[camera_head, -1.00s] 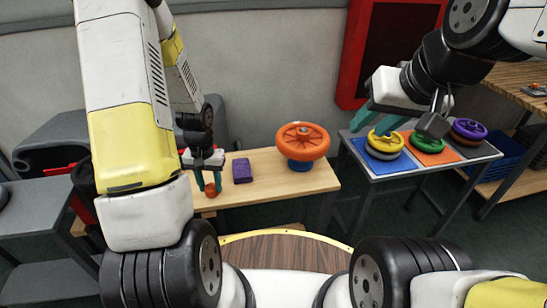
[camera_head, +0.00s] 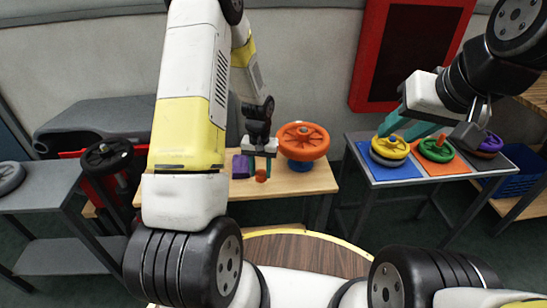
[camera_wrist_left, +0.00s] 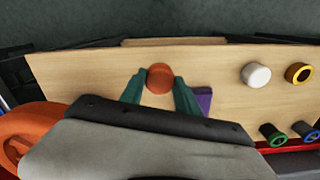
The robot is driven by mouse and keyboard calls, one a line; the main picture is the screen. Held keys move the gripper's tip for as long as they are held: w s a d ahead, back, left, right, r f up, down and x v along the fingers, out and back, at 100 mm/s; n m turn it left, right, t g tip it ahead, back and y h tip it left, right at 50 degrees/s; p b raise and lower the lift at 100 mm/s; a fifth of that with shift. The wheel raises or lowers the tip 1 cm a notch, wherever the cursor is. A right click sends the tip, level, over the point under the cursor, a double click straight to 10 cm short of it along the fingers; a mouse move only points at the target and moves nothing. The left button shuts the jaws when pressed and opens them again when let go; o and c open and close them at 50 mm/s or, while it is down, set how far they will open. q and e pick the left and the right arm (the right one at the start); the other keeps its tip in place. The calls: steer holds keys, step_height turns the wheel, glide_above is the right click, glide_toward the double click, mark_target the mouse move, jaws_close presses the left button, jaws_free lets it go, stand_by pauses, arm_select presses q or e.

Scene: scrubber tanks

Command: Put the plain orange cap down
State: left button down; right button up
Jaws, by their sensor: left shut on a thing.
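The plain orange cap (camera_head: 261,176) is between the teal fingertips of my left gripper (camera_head: 260,168), which is shut on it. The wrist view shows the cap (camera_wrist_left: 159,78) round and held at the tips of the left gripper (camera_wrist_left: 160,85), over the wooden table (camera_wrist_left: 90,75). I cannot tell whether the cap touches the table. In the head view it is between a purple block (camera_head: 241,165) and a large orange handwheel (camera_head: 303,138). My right gripper (camera_head: 394,136) has its teal fingers apart, above a yellow wheel (camera_head: 390,145) on the side stand.
The stand has blue (camera_head: 388,173), orange and dark mats with yellow, green (camera_head: 436,149) and purple wheels. The wrist view shows a white cap (camera_wrist_left: 255,75), a yellow-ringed part (camera_wrist_left: 299,73), and green and blue ones. The table's front strip is bare.

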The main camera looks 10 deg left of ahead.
arm_select(q)
steer(key=shift+w+d+f, duration=0.1)
steer(key=shift+w+d, duration=0.6)
steer(key=shift+w, duration=0.2)
steer(key=shift+w+f, duration=0.1)
steer(key=shift+f, duration=1.7)
steer(key=c, duration=0.9)
jaws_free()
steer(key=shift+f, duration=0.1)
